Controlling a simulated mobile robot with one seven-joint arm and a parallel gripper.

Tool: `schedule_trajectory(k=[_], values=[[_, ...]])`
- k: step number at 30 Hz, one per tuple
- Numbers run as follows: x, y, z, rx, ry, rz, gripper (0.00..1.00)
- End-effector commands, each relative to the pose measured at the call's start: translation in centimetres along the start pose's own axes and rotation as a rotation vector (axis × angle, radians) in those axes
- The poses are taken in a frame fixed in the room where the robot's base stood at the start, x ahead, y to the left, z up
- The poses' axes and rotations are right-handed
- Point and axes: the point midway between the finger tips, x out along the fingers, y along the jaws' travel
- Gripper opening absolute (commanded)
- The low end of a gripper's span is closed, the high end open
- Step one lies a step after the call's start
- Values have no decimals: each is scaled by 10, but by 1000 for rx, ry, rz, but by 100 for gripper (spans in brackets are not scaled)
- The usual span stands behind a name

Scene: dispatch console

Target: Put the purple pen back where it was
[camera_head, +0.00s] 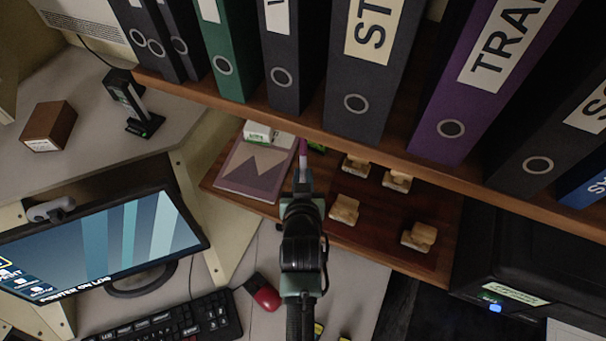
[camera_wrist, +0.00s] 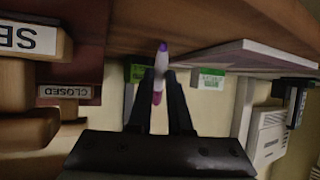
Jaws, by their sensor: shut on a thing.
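The purple pen (camera_head: 303,148) stands up from the tip of my gripper (camera_head: 303,182) in the head view, over the lower wooden shelf. In the wrist view the pen (camera_wrist: 160,60) is white with purple ends and is held between the two dark fingers of my gripper (camera_wrist: 160,88). My gripper is shut on it. Behind the pen is a green and white box (camera_wrist: 210,83); a similar box (camera_head: 262,132) shows in the head view beside the gripper. I cannot tell whether the pen touches the shelf.
Wooden stamps (camera_head: 344,209) sit on the lower shelf (camera_head: 378,254) right of my gripper. A notebook (camera_head: 250,172) lies to its left. Binders (camera_head: 365,70) fill the shelf above, whose edge is close. A monitor (camera_head: 110,240), keyboard (camera_head: 170,322) and red mouse (camera_head: 264,294) are below.

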Motion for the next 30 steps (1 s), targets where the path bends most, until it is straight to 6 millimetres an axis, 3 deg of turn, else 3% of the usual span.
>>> schedule_trajectory(k=[1,6,19,30], values=[[1,0,2,0,0,0,19],[0,0,1,0,0,0,48],[-6,0,0,1,-2,0,48],[-63,0,1,0,-2,0,48]])
